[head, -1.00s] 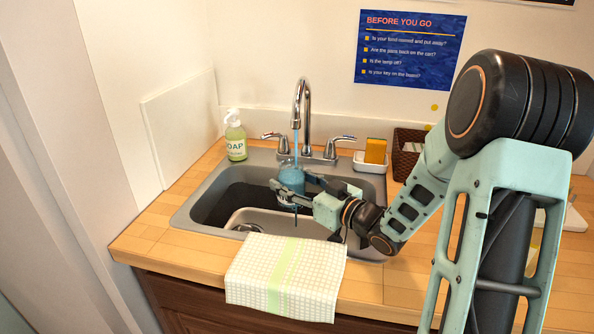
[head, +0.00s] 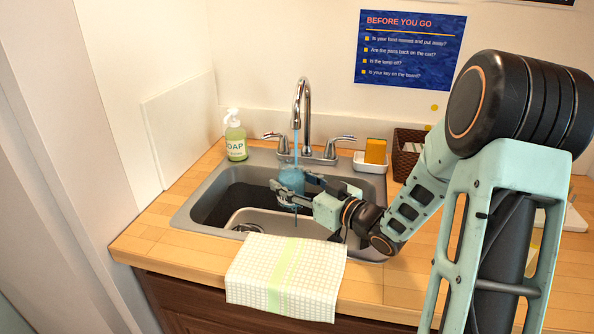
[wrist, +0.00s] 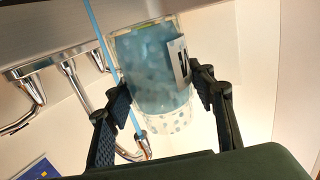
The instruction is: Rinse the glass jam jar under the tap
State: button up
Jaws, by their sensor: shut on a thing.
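The glass jam jar (head: 291,182) is held over the sink in the head view, below the tap (head: 303,110). In the wrist view the jar (wrist: 158,75) looks full of bluish, bubbly content and has a pale label with a dark letter. My gripper (head: 287,192) is shut on the jar, with one finger on each side in the wrist view (wrist: 160,98). A thin blue water stream (head: 296,145) runs from the spout. In the wrist view the stream (wrist: 97,30) passes along the jar's left edge; I cannot tell whether it enters the mouth.
The grey sink (head: 190,212) surrounds the jar. A checked cloth (head: 285,275) hangs over the counter's front edge. A soap bottle (head: 236,138) stands at the back left. A sponge (head: 375,151) in a white dish and a brown basket (head: 408,152) stand at the back right.

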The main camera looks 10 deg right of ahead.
aim_at(287, 179)
jog(key=shift+r, duration=0.1)
jog(key=shift+s+a+r+p, duration=0.3)
jog(key=shift+s+r+p, duration=0.25)
jog(key=shift+s, duration=0.2)
jog(key=shift+s+a+r+p, duration=0.3)
jog(key=shift+s+r+p, duration=0.1)
jog(key=shift+s+r, duration=0.25)
jog(key=shift+s+a+r+p, duration=0.25)
jog(key=shift+s+r+p, duration=0.3)
jog(key=shift+s+r, duration=0.3)
